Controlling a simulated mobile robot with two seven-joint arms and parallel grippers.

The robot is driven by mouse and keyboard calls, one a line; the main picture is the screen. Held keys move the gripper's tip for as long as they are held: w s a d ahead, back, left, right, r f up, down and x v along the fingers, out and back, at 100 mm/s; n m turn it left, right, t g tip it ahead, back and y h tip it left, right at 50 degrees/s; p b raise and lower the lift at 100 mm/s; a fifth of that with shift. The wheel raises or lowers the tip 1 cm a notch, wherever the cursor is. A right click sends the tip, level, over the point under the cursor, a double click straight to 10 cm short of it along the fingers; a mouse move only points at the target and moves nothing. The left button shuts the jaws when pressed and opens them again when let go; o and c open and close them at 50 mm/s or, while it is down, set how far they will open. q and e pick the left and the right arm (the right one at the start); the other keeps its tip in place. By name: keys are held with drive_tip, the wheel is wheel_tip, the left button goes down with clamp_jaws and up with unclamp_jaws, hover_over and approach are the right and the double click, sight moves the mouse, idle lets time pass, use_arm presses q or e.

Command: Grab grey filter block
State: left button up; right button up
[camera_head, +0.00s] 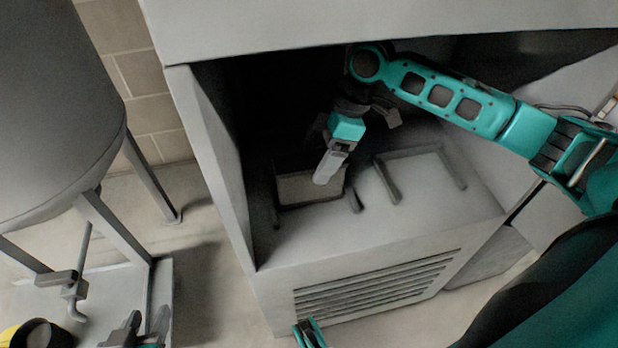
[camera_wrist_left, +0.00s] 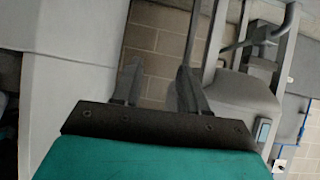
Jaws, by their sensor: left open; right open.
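The grey filter block (camera_head: 296,189) sits inside the open cabinet, on its floor towards the left. My right gripper (camera_head: 331,163) reaches in from the right, with a light finger in front of the block's right part. Whether it touches the block I cannot tell. My right gripper is open, and its far side is dark and partly hidden. My left gripper (camera_head: 141,329) is low at the left, outside the cabinet, open and empty. Its two fingers also show in the left wrist view (camera_wrist_left: 159,88), apart, with brick wall behind them.
The cabinet (camera_head: 211,160) has a left side wall, an overhanging top and a slatted front (camera_head: 375,287). An empty raised frame (camera_head: 391,184) is on its floor, right of the block. A large grey tank (camera_head: 55,110) on legs stands at the left.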

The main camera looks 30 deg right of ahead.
sight(296, 187)
drive_tip(key=b+x, duration=0.1)
drive_tip(key=x, duration=0.3)
drive_tip(key=shift+s+f+b, duration=0.1)
drive_tip(key=shift+b, duration=0.25)
use_arm(q)
drive_tip(key=shift+w+d+f, duration=0.2)
drive_tip(key=shift+d+f, duration=0.1)
drive_tip(key=shift+d, duration=0.25)
drive_tip(key=shift+w+a+r+p, duration=0.1)
drive_tip(key=shift+a+r+p, duration=0.1)
drive_tip(key=shift+r+p, duration=0.3)
use_arm(e)
drive_tip(key=shift+f, duration=0.3)
use_arm(q)
drive_tip(key=shift+f, duration=0.15)
use_arm(e)
drive_tip(key=shift+c, duration=0.2)
drive_tip(key=c, duration=1.1)
use_arm(q)
drive_tip(key=shift+f, duration=0.1)
